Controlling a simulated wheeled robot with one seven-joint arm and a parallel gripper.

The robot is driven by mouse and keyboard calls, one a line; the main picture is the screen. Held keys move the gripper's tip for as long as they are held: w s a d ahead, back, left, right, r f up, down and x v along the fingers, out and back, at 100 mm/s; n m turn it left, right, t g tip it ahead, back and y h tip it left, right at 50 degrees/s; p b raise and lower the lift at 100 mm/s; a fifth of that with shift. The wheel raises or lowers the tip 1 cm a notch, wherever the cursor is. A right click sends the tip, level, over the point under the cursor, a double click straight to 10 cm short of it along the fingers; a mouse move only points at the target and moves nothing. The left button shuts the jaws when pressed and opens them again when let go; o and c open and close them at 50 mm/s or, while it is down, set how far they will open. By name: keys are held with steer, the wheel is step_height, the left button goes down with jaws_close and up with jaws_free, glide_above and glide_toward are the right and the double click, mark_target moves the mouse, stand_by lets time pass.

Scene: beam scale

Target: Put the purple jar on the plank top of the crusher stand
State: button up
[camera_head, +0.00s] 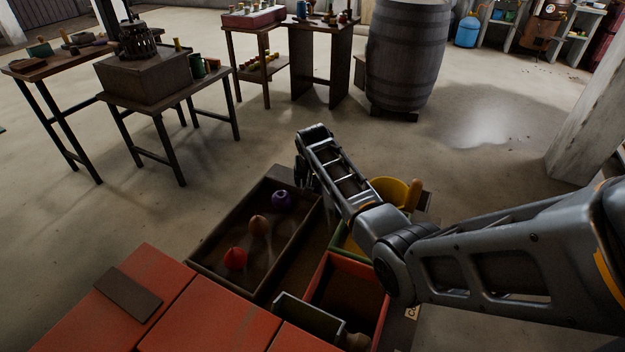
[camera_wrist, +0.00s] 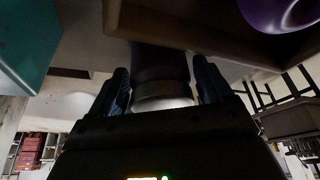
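In the head view my gripper (camera_head: 300,175) hangs at the far end of the dark tray (camera_head: 225,225), mostly hidden behind my wrist. In the wrist view, which looks upside down, its two fingers (camera_wrist: 162,84) stand apart on both sides of a dark, perhaps purple cylinder with a pale end (camera_wrist: 163,95). It looks like the jar, but shadow hides its true colour and whether the fingers press on it. A stand with a dark plank top (camera_head: 190,90) carries a wooden box (camera_head: 145,77) and a black cage-like device (camera_head: 137,40); I cannot tell if this is the crusher stand.
The tray holds a purple round thing (camera_head: 281,200), an orange one (camera_head: 259,225) and a red one (camera_head: 235,258). Red (camera_head: 347,263) and green bins and a yellow cup (camera_head: 388,190) sit beside my arm. A barrel (camera_head: 408,55) stands behind. Open floor lies between tray and tables.

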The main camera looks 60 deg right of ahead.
steer(key=shift+o, duration=0.8)
steer(key=shift+r, duration=0.25)
steer(key=v, duration=1.1)
steer(key=shift+a+r+p, duration=0.15)
steer(key=shift+r+p, duration=0.25)
steer(key=shift+s, duration=0.1)
